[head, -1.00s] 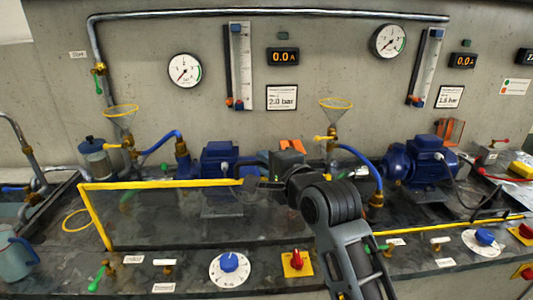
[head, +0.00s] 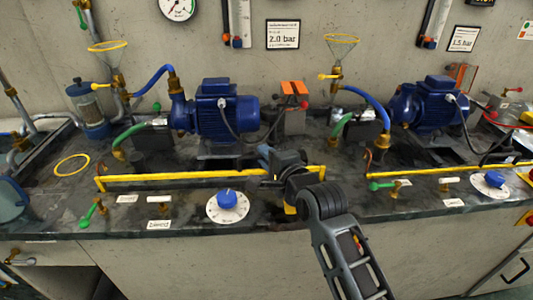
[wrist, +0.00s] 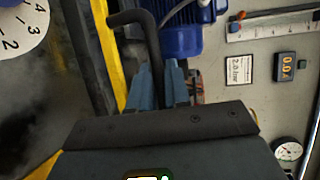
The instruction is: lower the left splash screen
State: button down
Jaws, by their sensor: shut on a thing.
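The left splash screen (head: 180,178) shows in the head view as a low yellow-edged frame, its top bar just above the bench. A short yellow post stands at its left end. In the wrist view its yellow edge (wrist: 108,50) runs beside a bent black handle (wrist: 150,35). My gripper (head: 268,158) is at the right part of the screen. In the wrist view the blue-grey fingers of my gripper (wrist: 160,80) are closed around the end of the black handle. The exact contact is partly hidden.
The left pump (head: 215,110) stands behind the screen. A blue knob (head: 228,198) and a green-handled valve (head: 92,212) sit along the bench front. The right splash screen (head: 450,167) also lies low. A yellow ring (head: 72,165) lies at the left.

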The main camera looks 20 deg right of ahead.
jog(key=c, duration=1.2)
grip_release()
jog(key=shift+o, duration=0.2)
jog(key=shift+s+d+r, duration=0.1)
jog(key=shift+s+r, duration=0.15)
jog(key=shift+s, duration=1)
jog(key=shift+s+d+r, duration=0.15)
jog(key=shift+s+r, duration=0.05)
jog(key=shift+s, duration=1.1)
jog(key=shift+s+d+r, duration=0.1)
jog(key=shift+s+r, duration=0.15)
jog(key=shift+s, duration=1)
